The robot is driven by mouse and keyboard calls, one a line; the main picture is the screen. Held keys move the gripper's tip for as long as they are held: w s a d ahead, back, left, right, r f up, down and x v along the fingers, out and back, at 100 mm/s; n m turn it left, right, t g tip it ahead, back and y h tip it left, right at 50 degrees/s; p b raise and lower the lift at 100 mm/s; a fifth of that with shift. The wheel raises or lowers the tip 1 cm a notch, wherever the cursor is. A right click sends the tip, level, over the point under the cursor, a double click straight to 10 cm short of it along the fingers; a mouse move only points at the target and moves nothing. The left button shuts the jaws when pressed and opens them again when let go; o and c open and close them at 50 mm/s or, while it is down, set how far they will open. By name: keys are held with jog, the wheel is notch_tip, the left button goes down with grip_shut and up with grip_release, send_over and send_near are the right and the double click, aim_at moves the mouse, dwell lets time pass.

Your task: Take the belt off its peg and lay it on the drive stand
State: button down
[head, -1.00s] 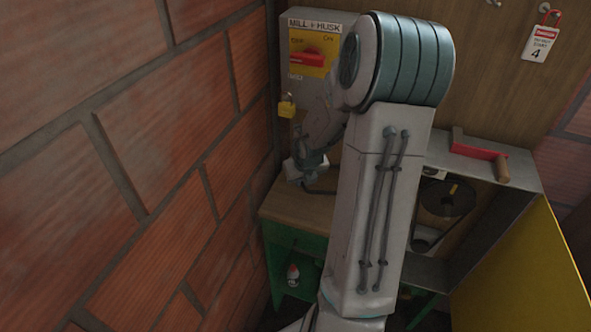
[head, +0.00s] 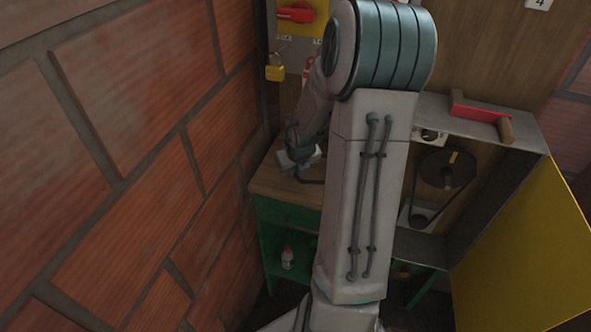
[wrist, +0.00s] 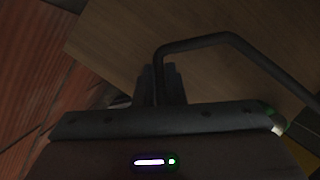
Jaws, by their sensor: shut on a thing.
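My gripper (wrist: 160,80) is shut on the black belt (wrist: 222,38) in the wrist view. The belt rises from between the fingers, bends, and runs off to the right over a wooden surface. In the head view my gripper (head: 298,162) hangs at the left end of a wooden-topped green stand (head: 272,184), probably the drive stand. A short dark piece of the belt (head: 312,181) shows beside it there; my arm hides the rest. I cannot tell whether the belt touches the wood. The peg is not clearly visible.
A brick wall (head: 140,110) stands close on the left. A yellow padlock (head: 275,67) hangs above the stand.

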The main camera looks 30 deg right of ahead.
jog(key=shift+f, duration=0.25)
jog(key=c, duration=1.4)
grip_release()
jog(key=shift+c, duration=0.2)
jog(key=shift+r, duration=0.15)
jog(key=p+v, duration=0.7)
jog(key=v, duration=0.6)
jog(key=shift+r+p, duration=0.25)
jog(key=shift+p, duration=0.15)
jog(key=shift+s, duration=0.1)
